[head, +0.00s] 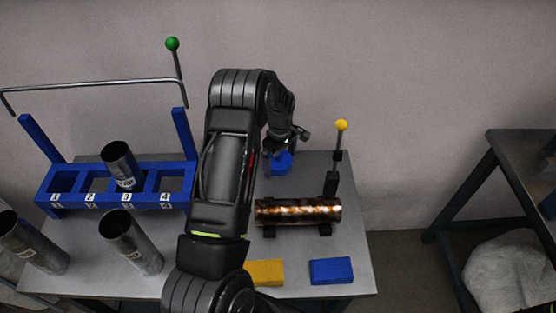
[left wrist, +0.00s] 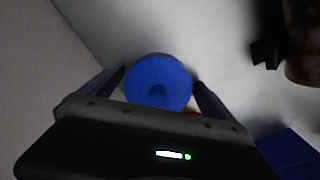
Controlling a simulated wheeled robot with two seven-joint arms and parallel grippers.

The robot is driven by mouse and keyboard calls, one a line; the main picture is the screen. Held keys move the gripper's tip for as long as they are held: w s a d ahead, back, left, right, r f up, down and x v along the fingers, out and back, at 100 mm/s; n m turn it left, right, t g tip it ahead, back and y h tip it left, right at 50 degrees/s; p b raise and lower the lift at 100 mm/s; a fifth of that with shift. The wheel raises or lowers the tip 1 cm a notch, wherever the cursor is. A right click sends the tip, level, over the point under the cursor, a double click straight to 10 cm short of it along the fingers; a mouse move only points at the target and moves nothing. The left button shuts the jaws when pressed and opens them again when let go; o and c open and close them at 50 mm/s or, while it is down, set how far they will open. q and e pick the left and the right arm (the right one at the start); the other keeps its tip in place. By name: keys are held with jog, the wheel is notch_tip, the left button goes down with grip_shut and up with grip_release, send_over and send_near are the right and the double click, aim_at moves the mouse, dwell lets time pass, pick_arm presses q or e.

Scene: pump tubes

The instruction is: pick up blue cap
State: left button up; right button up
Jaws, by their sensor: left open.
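The blue cap (head: 281,163) stands on the grey table near its back edge, partly hidden by my left gripper in the head view. In the left wrist view the blue cap (left wrist: 158,80) shows as a round blue disc between the two fingers. My left gripper (head: 284,143) is open, right at the cap, with one finger on each side of it. I cannot tell whether the fingers touch it. My right gripper is not in view.
A rusty tube (head: 298,211) lies on black supports beside a yellow-knobbed lever (head: 341,126). A blue rack (head: 184,129) with numbered slots holds a metal tube (head: 118,157). Other metal tubes (head: 131,241) stand at left. Yellow (head: 264,273) and blue (head: 331,271) blocks lie in front.

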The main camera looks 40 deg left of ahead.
aim_at(280, 156)
pick_arm(q)
jog(key=shift+c, duration=0.6)
jog(key=c, duration=1.1)
jog(key=shift+o, duration=0.2)
notch_tip(280, 156, up, 10)
jog(key=shift+b, duration=0.9)
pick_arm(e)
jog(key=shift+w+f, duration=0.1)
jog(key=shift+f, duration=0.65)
